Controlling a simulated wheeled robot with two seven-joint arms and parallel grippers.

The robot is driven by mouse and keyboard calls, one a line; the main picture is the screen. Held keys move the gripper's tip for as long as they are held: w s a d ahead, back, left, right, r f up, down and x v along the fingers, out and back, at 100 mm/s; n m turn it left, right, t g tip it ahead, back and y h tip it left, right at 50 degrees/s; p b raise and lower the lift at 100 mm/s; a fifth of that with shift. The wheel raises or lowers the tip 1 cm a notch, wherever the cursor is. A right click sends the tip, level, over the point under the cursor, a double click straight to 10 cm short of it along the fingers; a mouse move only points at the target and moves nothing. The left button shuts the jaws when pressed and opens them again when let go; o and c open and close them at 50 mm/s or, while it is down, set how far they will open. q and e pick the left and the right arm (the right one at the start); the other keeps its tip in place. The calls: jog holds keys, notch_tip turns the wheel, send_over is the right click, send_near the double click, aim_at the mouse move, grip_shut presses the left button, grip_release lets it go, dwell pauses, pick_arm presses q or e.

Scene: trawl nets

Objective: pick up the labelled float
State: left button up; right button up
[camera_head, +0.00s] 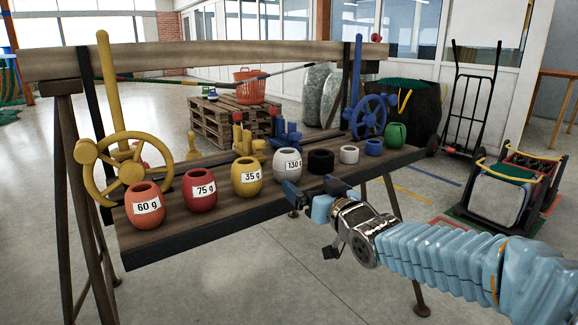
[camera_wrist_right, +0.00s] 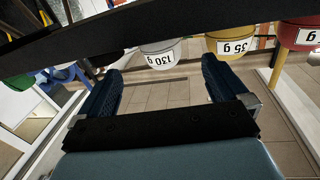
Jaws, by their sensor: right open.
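Several floats stand in a row on a wooden shelf board (camera_head: 170,228) in the head view. From the left are an orange float (camera_head: 147,190) labelled 60 g, a red float (camera_head: 200,178) labelled 75 g, a yellow float (camera_head: 247,163) labelled 35 g and a white float (camera_head: 287,154) labelled 130 g. My right gripper (camera_head: 311,190) is open and empty at the board's front edge, near the 130 g float and apart from it. In the right wrist view the open jaws (camera_wrist_right: 160,76) face the 130 g float (camera_wrist_right: 161,48). My left gripper is out of view.
Right of the 130 g float are a black float (camera_head: 321,161), a small white float (camera_head: 349,154), a blue float (camera_head: 374,147) and a green float (camera_head: 395,135). A yellow handwheel (camera_head: 84,152) and a blue handwheel (camera_head: 355,118) rise behind the row. The board's dark edge (camera_wrist_right: 130,35) crosses the wrist view.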

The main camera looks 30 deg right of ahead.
aim_at(293, 172)
jog(key=w, duration=0.7)
jog(key=shift+w+d+p, duration=0.15)
jog(key=shift+d+p, duration=0.1)
jog(key=shift+p, duration=0.15)
jog(key=w, duration=0.3)
jog(key=w+p, duration=0.1)
jog(key=w, duration=0.1)
jog(key=shift+w+d+r, duration=0.15)
jog(key=shift+w+d, duration=0.05)
jog(key=shift+d, duration=0.1)
jog(key=c, duration=1)
